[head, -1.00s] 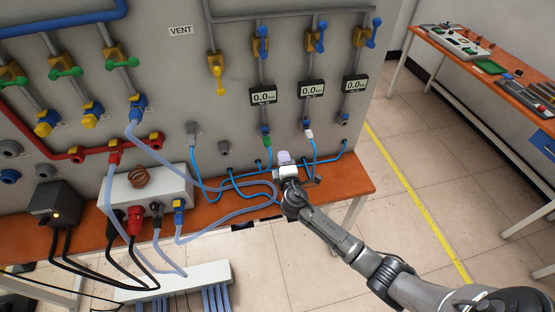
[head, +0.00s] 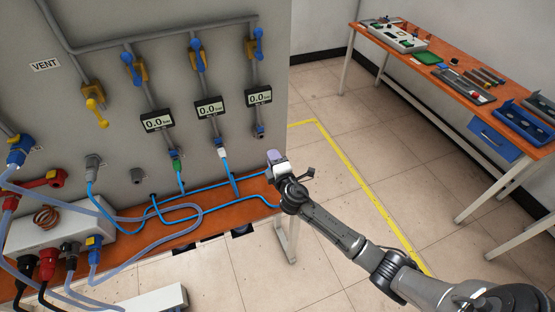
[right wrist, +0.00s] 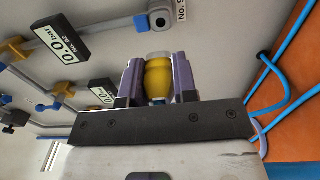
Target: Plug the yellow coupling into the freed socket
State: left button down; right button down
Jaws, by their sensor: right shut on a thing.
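My right gripper (head: 275,158) is near the right end of the bench, in front of and below the panel's right edge. In the right wrist view its two purple-grey fingers (right wrist: 157,82) are shut on a yellow coupling (right wrist: 157,78). The coupling is hidden in the head view. Under the left gauge a green coupling (head: 177,165) sits on the panel, and under the middle gauge a white one (head: 222,153). A small fitting (head: 260,130) under the right gauge has no hose on it. The held coupling is apart from it. My left gripper is not in view.
Blue hoses (head: 170,222) loop along the orange bench (head: 205,227) below the panel. Gauges (head: 209,107) and blue-handled valves are above the couplings. The floor right of the bench is clear up to a second table (head: 505,105).

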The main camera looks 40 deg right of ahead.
jog(key=shift+w+a, duration=0.15)
jog(key=shift+w, duration=0.55)
jog(key=shift+w+d+b, duration=0.35)
jog(key=shift+w+d, duration=0.1)
jog(key=shift+w, duration=0.1)
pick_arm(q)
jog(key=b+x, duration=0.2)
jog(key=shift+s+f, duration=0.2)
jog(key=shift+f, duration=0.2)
pick_arm(e)
jog(key=x, duration=0.4)
jog(key=shift+w+d, duration=0.1)
jog(key=shift+w, duration=0.15)
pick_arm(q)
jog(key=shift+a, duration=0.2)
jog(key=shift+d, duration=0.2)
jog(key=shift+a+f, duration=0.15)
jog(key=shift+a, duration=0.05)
